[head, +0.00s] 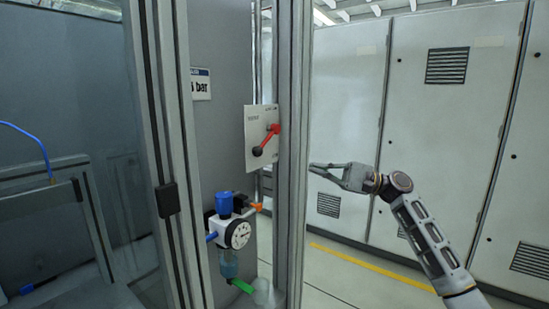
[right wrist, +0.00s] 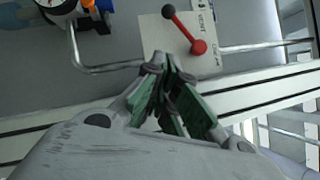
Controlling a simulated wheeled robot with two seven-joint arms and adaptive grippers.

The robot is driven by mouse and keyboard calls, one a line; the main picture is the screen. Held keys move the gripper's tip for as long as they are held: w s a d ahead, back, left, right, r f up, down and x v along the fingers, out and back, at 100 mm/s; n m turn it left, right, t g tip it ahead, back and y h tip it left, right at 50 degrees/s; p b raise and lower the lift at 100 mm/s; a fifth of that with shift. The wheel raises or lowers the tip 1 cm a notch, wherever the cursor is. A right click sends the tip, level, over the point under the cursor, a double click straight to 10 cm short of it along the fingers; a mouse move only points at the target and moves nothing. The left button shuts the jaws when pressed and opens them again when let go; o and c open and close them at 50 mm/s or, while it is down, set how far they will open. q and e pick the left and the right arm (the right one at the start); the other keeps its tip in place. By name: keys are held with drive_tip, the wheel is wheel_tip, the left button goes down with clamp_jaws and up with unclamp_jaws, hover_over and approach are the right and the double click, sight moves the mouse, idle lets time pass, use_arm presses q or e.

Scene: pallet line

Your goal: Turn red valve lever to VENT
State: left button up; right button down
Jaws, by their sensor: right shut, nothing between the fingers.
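The red valve lever (head: 268,138) is on a pale square plate (head: 252,118) on the grey column. In the head view it slants from a red end at upper right to a dark round end at lower left. In the right wrist view the lever (right wrist: 184,30) and plate (right wrist: 151,38) lie just beyond my fingertips, with small lettering on the plate's right side; one word looks like VENT. My right gripper (head: 313,169) is shut and empty, to the right of and below the lever, apart from it. Its fingers also show in the right wrist view (right wrist: 160,68). My left gripper is out of view.
An upright metal profile (head: 292,150) stands between the plate and my right gripper in the head view. A gauge unit (head: 238,234) with a blue knob and green and orange parts hangs below the plate. Grey cabinets (head: 440,130) stand behind. A pipe (right wrist: 100,68) runs beside the plate.

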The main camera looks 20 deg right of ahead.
sight(267, 140)
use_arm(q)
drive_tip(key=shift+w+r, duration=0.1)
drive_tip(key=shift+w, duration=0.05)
use_arm(e)
drive_tip(key=shift+a, duration=0.1)
